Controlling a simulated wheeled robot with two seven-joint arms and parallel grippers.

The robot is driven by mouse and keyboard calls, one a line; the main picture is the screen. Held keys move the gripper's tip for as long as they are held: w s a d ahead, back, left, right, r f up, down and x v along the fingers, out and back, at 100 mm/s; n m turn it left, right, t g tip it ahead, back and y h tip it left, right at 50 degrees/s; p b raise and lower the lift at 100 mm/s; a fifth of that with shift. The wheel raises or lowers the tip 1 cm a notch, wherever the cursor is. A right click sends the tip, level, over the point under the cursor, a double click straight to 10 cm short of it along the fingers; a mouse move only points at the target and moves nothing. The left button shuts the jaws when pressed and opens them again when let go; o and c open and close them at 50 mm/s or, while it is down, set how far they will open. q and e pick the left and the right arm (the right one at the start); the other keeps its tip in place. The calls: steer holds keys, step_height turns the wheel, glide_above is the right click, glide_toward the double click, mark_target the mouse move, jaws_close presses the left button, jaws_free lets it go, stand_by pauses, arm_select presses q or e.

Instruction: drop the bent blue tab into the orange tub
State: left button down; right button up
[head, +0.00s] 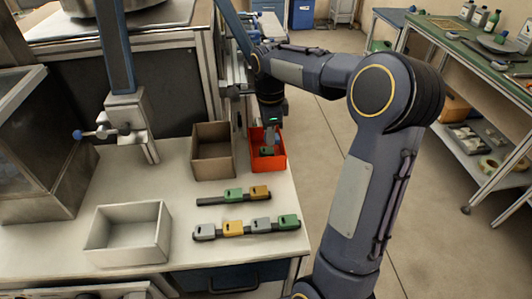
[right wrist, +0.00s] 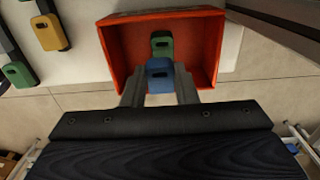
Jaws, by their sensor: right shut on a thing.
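The blue tab (right wrist: 160,76) is held between the fingers of my right gripper (right wrist: 160,88), which is shut on it. In the right wrist view the tab appears over the near part of the orange tub (right wrist: 114,56); its bend cannot be made out. A green tab (right wrist: 162,44) lies on the tub floor just beyond it. In the head view the tub (head: 281,160) stands at the table's right edge, with my right gripper (head: 270,138) pointing down at its opening. The held tab is hard to pick out there. My left gripper is not in view.
A brown open box (head: 213,168) stands close left of the tub. Two rails with coloured tabs, a rear rail (head: 212,201) and a front rail (head: 248,234), lie nearer on the table. A white open box (head: 128,250) stands at front left.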

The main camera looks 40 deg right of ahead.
steer(key=o, duration=1)
steer(key=shift+r, duration=0.1)
steer(key=shift+r, duration=3.85)
